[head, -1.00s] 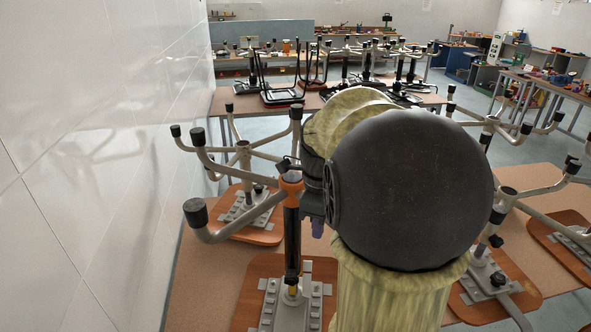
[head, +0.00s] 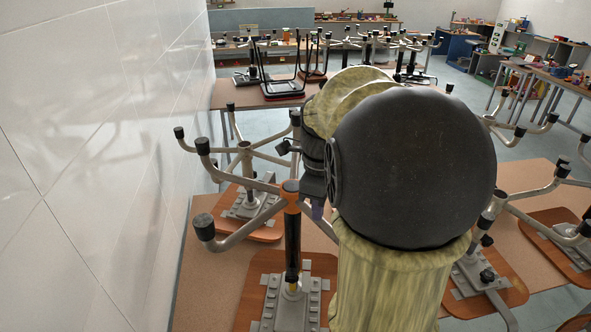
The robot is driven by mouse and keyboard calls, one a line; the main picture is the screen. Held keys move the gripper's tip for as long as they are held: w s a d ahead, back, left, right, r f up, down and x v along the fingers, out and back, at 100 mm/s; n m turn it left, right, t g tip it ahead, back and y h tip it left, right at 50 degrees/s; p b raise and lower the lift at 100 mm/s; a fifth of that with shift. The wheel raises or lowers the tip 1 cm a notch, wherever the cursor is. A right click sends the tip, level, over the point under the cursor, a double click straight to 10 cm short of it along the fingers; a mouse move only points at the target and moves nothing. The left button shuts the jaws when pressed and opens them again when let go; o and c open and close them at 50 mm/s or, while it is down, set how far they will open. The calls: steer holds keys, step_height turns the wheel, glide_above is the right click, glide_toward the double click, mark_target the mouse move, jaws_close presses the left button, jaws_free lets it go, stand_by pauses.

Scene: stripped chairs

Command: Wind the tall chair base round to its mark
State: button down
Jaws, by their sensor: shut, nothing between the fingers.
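The tall chair base (head: 292,240) stands upside down at the front. It has a black column, an orange hub and splayed grey legs with black end caps. The column rises from a grey plate on a wooden seat board (head: 250,290). One leg reaches left toward the white wall, and part of another shows right of the hub. My gripper (head: 318,207) is just right of the hub, shut and empty. Its fingers are mostly hidden behind my arm, so I cannot tell whether it touches a leg. I cannot make out a mark.
A lower chair base (head: 245,160) stands behind on the same brown table (head: 205,285). More bases (head: 478,265) stand at the right. The white wall (head: 90,180) runs close along the left. A farther table (head: 235,95) holds several upturned chair frames.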

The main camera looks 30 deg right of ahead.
step_height(320, 180, up, 8)
steer(key=p, duration=0.6)
steer(key=shift+f, duration=0.15)
steer(key=s+a+f+n+t+b, duration=0.1)
steer(key=a+f+n+b, duration=0.5)
steer(key=f+n, duration=0.7)
steer(key=s+a+f+n+t+b, duration=0.1)
steer(key=s+a+f+n+b, duration=0.2)
steer(key=f+n, duration=0.9)
steer(key=a+n+b, duration=0.2)
steer(key=a+b, duration=0.1)
steer(key=a, duration=0.1)
steer(key=shift+f+n+t, duration=0.3)
steer(key=shift+f, duration=0.05)
steer(key=shift+a, duration=0.15)
